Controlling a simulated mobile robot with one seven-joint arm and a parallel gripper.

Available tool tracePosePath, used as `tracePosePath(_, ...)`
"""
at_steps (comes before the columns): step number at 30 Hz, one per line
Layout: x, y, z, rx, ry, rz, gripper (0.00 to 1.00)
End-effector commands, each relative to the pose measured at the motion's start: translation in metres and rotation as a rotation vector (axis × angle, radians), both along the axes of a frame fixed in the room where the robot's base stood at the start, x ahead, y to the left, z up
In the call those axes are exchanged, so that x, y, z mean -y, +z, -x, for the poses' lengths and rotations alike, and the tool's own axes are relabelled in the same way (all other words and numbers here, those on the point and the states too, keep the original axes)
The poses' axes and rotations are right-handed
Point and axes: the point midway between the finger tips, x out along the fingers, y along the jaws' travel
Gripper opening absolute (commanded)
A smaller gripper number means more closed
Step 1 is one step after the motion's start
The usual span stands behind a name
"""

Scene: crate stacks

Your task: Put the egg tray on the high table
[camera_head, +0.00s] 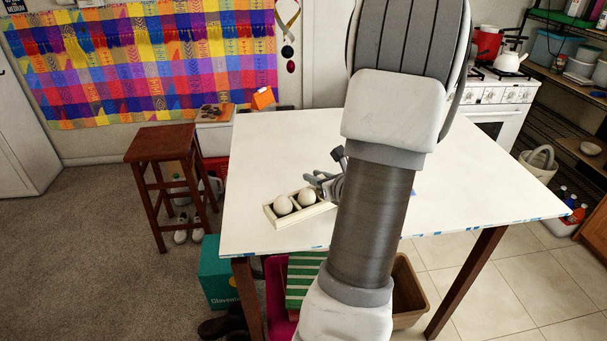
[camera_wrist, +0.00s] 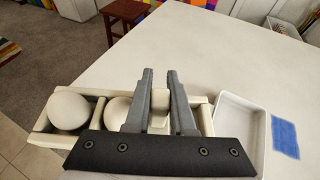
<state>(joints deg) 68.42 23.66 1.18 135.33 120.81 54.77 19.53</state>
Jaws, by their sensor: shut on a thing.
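The egg tray (camera_head: 291,217) is a cream, box-like tray with compartments, holding two pale eggs (camera_head: 283,204). It appears over the white top of the high table (camera_head: 270,140), near its front edge; I cannot tell whether it touches. My gripper (camera_head: 323,184) is shut on the tray. In the wrist view my gripper (camera_wrist: 159,90) has its two grey fingers close together around part of the tray (camera_wrist: 85,91), beside the second egg. The first egg (camera_wrist: 69,110) sits in the left compartment. My arm hides the tray's right end in the head view.
A shallow white dish (camera_wrist: 236,125) lies on the table just right of the tray, next to blue tape (camera_wrist: 285,137). A brown wooden stool (camera_head: 165,143) stands left of the table. Most of the tabletop behind the tray is bare.

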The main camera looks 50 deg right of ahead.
Motion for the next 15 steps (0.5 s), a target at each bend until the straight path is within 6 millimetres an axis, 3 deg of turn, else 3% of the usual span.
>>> tracePosePath(7, 0.001, -0.007, -0.012, 0.000, 0.002, -0.003, 0.00)
tracePosePath(15, 0.008, -0.040, -0.067, 0.000, 0.003, -0.004, 0.00)
